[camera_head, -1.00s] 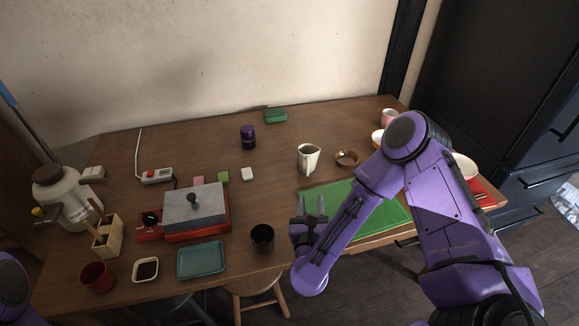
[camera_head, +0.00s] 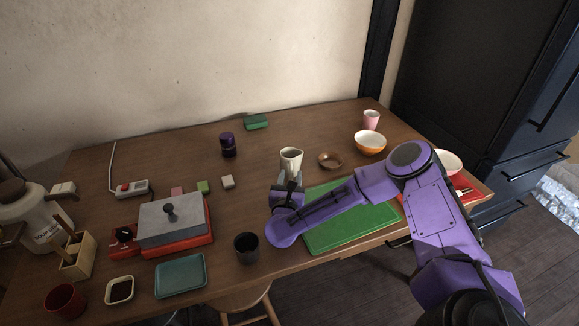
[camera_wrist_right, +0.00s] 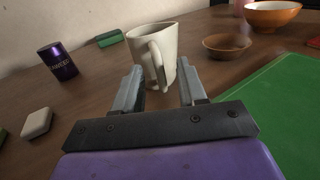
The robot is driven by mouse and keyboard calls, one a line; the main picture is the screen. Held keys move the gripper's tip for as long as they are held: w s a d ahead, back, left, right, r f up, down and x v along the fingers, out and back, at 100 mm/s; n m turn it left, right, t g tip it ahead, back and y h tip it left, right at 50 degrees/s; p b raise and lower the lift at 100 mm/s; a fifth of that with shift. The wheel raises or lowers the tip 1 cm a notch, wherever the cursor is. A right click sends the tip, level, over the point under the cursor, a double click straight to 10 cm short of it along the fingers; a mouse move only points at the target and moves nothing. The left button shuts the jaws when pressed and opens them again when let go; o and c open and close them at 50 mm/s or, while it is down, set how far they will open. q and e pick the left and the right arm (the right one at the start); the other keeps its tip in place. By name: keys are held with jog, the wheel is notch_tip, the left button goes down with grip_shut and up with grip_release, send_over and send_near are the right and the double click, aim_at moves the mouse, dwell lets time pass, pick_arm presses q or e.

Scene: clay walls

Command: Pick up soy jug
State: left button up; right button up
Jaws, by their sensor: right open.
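The soy jug appears to be the cream pitcher (camera_head: 291,158) standing upright on the wooden table. My right gripper (camera_head: 288,183) is just on the near side of it, low over the table. In the right wrist view, the jug (camera_wrist_right: 160,52) stands beyond my open fingers (camera_wrist_right: 160,80), with its handle facing them. The handle lies in line with the gap between the fingers, which looks empty. I cannot tell exactly how far the fingertips are from the handle. My left gripper is out of view.
A green board (camera_head: 345,228) lies right of the gripper. A brown bowl (camera_head: 330,160) stands right of the jug, an orange bowl (camera_head: 370,143) farther right. A dark cup (camera_head: 246,248) is near the front edge. A dark purple canister (camera_head: 228,145) stands behind left.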

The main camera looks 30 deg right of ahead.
grip_shut()
jog(key=shift+r, duration=0.1)
jog(key=shift+r, duration=0.4)
jog(key=r, duration=0.2)
jog(key=shift+s+a+r, duration=0.15)
jog(key=shift+s+r, duration=0.1)
jog(key=shift+r, duration=0.15)
jog(key=s+a+r+b, duration=0.1)
jog(key=s+a+r, duration=0.3)
jog(key=s+r, duration=0.5)
jog(key=shift+s+b, duration=0.3)
jog(key=shift+s, duration=1.6)
jog(key=shift+r, duration=0.1)
